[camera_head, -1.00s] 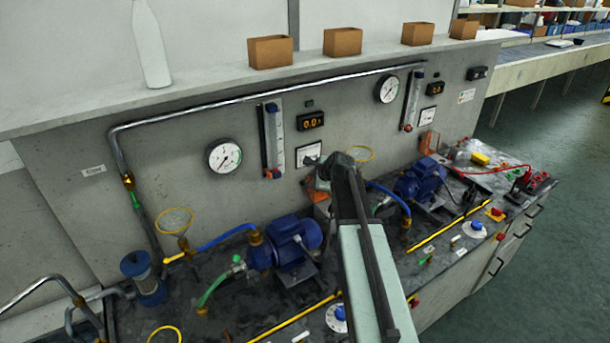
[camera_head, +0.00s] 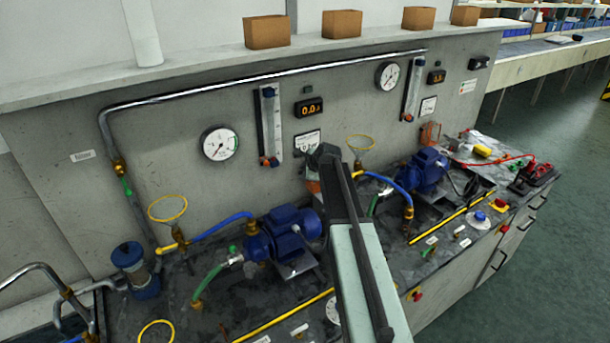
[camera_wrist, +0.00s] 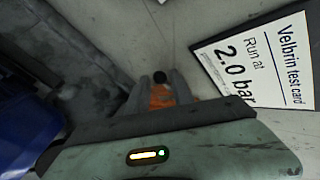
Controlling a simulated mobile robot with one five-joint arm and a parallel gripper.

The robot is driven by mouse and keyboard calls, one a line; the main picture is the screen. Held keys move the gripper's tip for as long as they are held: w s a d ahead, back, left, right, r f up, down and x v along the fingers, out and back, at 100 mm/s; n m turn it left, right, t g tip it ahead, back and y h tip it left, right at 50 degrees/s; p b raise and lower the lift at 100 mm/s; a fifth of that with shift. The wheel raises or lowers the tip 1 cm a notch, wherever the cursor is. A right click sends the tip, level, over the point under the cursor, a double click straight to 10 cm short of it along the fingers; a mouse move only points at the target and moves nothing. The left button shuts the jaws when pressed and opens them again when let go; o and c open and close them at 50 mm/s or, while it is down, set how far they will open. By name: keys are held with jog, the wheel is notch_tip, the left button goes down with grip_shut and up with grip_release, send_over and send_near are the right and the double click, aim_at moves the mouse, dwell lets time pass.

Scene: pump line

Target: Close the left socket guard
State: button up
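The left socket guard is an orange part (camera_head: 313,186) low on the grey wall, under the left test card (camera_head: 308,139). In the head view my arm covers most of it. In the wrist view an orange surface (camera_wrist: 161,96) shows between the two grey fingers of my gripper (camera_wrist: 161,90), with a round black part just above it. The fingers stand apart on either side of the orange. I cannot tell whether they touch it or grip it. The guard's hinge and exact angle are hidden.
The left blue pump (camera_head: 285,232) stands on the bench close by; a blue body also fills the wrist view's left edge. The right orange guard (camera_head: 430,133) is farther right. A yellow ring valve (camera_head: 360,142) stands just right of my arm.

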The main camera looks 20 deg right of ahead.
grip_shut()
dwell(1.3)
